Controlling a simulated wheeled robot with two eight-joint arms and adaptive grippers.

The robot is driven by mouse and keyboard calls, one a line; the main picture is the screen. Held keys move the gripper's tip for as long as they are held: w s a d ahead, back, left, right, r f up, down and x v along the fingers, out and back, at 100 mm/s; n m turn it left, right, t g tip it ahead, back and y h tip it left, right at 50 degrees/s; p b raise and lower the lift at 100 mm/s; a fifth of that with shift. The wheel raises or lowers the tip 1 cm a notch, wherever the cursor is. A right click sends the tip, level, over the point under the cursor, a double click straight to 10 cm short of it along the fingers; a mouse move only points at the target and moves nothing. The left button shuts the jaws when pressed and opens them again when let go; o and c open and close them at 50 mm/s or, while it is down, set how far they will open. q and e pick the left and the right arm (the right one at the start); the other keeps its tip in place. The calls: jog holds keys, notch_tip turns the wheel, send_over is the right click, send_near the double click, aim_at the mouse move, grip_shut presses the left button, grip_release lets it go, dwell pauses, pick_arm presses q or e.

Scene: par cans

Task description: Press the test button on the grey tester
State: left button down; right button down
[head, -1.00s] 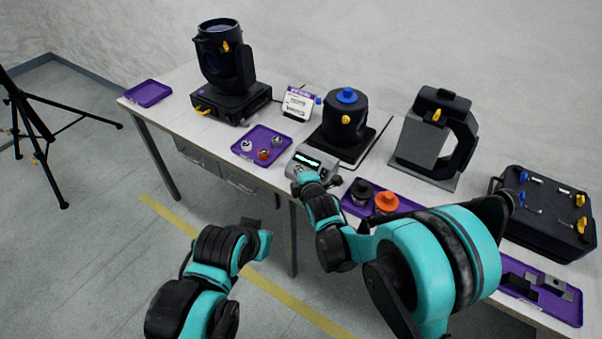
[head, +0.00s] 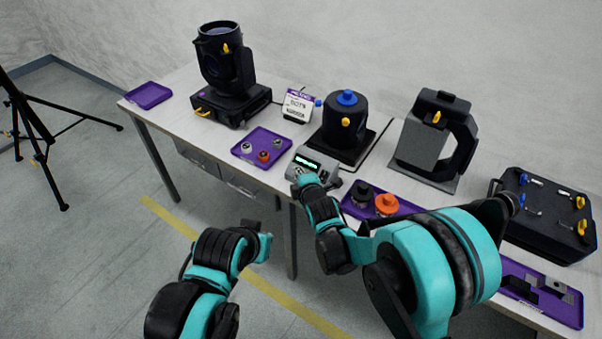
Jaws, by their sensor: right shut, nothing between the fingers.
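The grey tester (head: 327,166) stands at the front edge of the table, with a dark screen (head: 307,163) showing lit green text. My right gripper (head: 299,176) is shut and empty, with its tips down at the front left of the tester's top. The gripper and wrist cover that part, so the test button is hidden and I cannot tell whether the tips touch it. My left gripper (head: 265,243) is in front of the table, low and well apart from the tester. Its fingers are too unclear to tell open from shut.
A purple tray (head: 240,153) with small round parts lies left of the tester. A purple tray with black and orange caps (head: 386,204) is to its right. A dark canister (head: 345,127) and a small sign (head: 297,107) stand behind. Free floor lies in front.

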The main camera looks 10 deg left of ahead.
jog(key=shift+w+f, duration=0.1)
jog(key=shift+f, duration=0.05)
jog(key=shift+w+d+f, duration=0.1)
jog(key=shift+w+f, duration=0.05)
jog(key=shift+f, duration=0.05)
dwell(0.3)
jog(key=shift+w+f, duration=0.2)
jog(key=shift+f, duration=0.05)
dwell(0.8)
jog(key=shift+s+r+p, duration=0.3)
jog(key=shift+s+r, duration=0.15)
jog(key=shift+r, duration=0.15)
jog(key=s+r+p, duration=0.1)
jog(key=r, duration=0.1)
jog(key=s+a+r+p, duration=0.1)
jog(key=s+r, duration=0.1)
jog(key=shift+a+p, duration=0.1)
jog(key=shift+p, duration=0.2)
dwell(0.3)
dwell(0.7)
